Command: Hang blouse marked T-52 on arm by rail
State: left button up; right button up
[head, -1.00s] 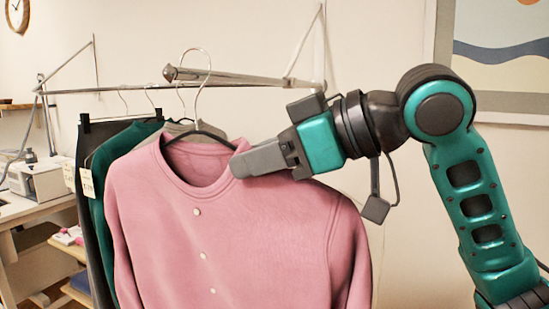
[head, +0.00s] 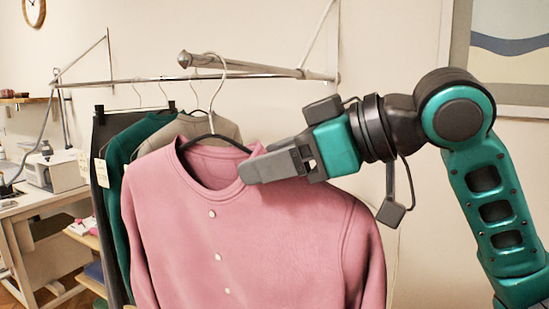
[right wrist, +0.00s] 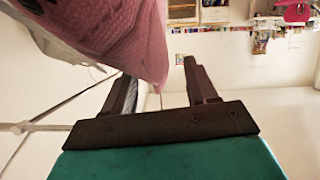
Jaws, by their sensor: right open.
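The pink buttoned blouse (head: 255,240) is on a dark hanger with a metal hook (head: 223,95). The hook goes over the metal arm (head: 270,69) near its knobbed end, its curve close to the bar. No T-52 mark shows on the blouse. My right gripper (head: 246,169) is at the blouse's shoulder beside the collar, with a gap showing between its fingers. In the right wrist view, the fingers (right wrist: 158,85) stand apart and pink cloth (right wrist: 130,40) hangs just beyond and beside them. My left gripper is not in view.
Dark, green and beige garments (head: 150,130) hang on the rail (head: 120,80) behind and left, with paper tags (head: 101,172) on some. A sewing table (head: 40,200) with a machine stands at the far left. The wall right of the blouse is clear below a framed picture (head: 510,60).

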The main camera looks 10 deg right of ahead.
jog(key=shift+d, duration=0.1)
jog(key=v, duration=1.2)
jog(key=shift+s+d+r, duration=0.2)
jog(key=shift+d, duration=0.1)
